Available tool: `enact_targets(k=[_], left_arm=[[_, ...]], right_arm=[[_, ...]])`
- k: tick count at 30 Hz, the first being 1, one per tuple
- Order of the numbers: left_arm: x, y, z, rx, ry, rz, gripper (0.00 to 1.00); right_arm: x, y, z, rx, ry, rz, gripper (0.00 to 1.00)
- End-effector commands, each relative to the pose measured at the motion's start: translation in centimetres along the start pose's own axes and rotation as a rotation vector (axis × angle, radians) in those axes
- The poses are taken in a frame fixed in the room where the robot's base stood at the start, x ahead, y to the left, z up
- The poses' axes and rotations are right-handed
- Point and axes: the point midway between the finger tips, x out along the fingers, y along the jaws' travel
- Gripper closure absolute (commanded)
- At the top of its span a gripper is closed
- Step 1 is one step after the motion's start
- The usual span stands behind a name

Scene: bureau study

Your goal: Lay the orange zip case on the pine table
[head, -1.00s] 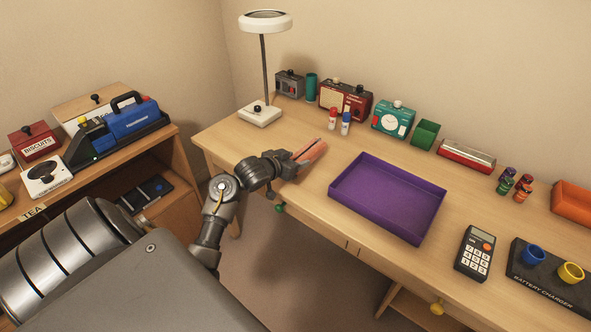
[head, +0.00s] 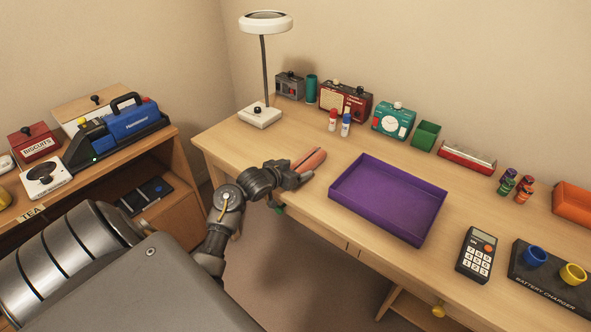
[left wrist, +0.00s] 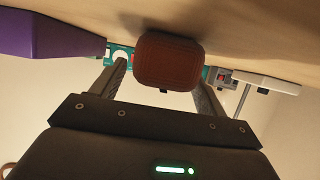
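The orange zip case (head: 309,159) is at the end of my left gripper (head: 303,167), over the left part of the pine table (head: 240,151), near its front edge. In the left wrist view the case (left wrist: 166,62) is a rounded brown-orange block between the two fingers of my left gripper (left wrist: 163,82), which is shut on it. The case is at or very close to the tabletop; I cannot tell whether it touches. Part of the case is hidden by the gripper in the head view. My right gripper is not in view.
A purple tray (head: 420,231) lies to the right of the case. A calculator (head: 476,253) lies at right. Bare wood surrounds the case.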

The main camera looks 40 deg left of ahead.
Motion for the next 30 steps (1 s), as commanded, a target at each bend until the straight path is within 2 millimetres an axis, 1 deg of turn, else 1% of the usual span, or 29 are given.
enact_targets(k=[7, 10, 13, 16, 21, 25, 30], left_arm=[[-0.1, 0.0, -0.3, 0.000, 0.001, -0.001, 0.26], [-1.1, -0.1, -0.3, 0.001, 0.000, -0.002, 0.26], [-2.9, -0.1, -0.3, 0.004, -0.001, -0.002, 0.26], [-5.1, -0.1, -0.3, 0.004, -0.001, -0.003, 0.26], [-8.6, -0.1, -0.4, 0.004, -0.001, -0.001, 0.26], [-10.6, 0.0, -0.3, 0.002, 0.000, 0.000, 0.26], [-11.9, 0.0, -0.3, 0.001, 0.000, 0.001, 0.26]], right_arm=[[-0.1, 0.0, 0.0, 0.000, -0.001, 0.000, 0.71], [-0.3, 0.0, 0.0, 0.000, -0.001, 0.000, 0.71], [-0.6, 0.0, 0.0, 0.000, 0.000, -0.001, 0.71], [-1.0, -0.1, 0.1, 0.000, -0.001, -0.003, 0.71], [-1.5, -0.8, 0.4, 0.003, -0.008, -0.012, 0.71], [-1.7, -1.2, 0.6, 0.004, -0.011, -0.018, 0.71], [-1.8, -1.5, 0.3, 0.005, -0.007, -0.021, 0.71]])
